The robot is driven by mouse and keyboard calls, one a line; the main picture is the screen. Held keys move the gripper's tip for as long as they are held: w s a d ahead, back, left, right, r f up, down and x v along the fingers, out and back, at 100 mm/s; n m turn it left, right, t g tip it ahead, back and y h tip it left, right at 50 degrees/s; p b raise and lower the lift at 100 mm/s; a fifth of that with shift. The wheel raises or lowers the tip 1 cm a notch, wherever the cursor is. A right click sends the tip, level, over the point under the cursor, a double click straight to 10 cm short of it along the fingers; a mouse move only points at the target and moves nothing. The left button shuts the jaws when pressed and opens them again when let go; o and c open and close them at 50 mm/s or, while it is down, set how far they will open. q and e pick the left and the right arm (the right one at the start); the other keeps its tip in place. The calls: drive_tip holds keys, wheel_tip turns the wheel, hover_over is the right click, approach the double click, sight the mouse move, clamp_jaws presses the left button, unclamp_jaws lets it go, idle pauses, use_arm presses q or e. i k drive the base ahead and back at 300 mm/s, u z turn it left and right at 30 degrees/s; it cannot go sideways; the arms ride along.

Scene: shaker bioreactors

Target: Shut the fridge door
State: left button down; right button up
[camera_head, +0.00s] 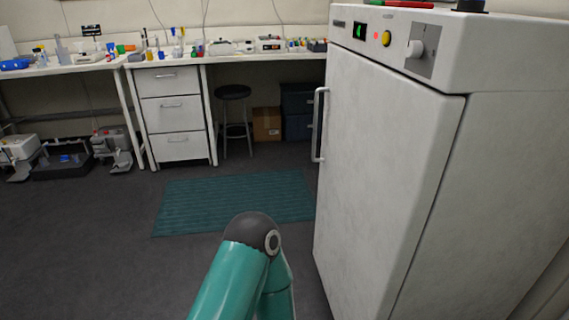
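The fridge (520,150) is a tall white cabinet filling the right side of the view. Its door (385,160) faces left and towards me, with a vertical bar handle (319,125) on its far left edge. The door looks flush under the control panel, with a thin dark seam along its near right edge. I see no open gap, but the handle-side edge is turned away, so a small gap there cannot be ruled out. A teal link of one of my arms shows at bottom centre, apart from the door. Neither gripper is in view.
A teal mat (235,202) lies on the dark floor left of the fridge. A bench (265,57) with lab items, a drawer unit (172,115), a stool (234,92) and boxes (267,124) stand at the back. Equipment (113,147) sits on the floor at left. The left foreground floor is clear.

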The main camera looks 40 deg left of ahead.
sight(389, 135)
drive_tip(key=k, duration=0.8)
drive_tip(key=u, duration=0.1)
drive_tip(key=i, duration=0.15)
drive_tip(key=u, duration=1.5)
drive_tip(key=i, duration=1.1)
drive_tip(key=z, duration=1.7)
drive_tip(key=i, duration=0.5)
drive_tip(key=u, duration=0.05)
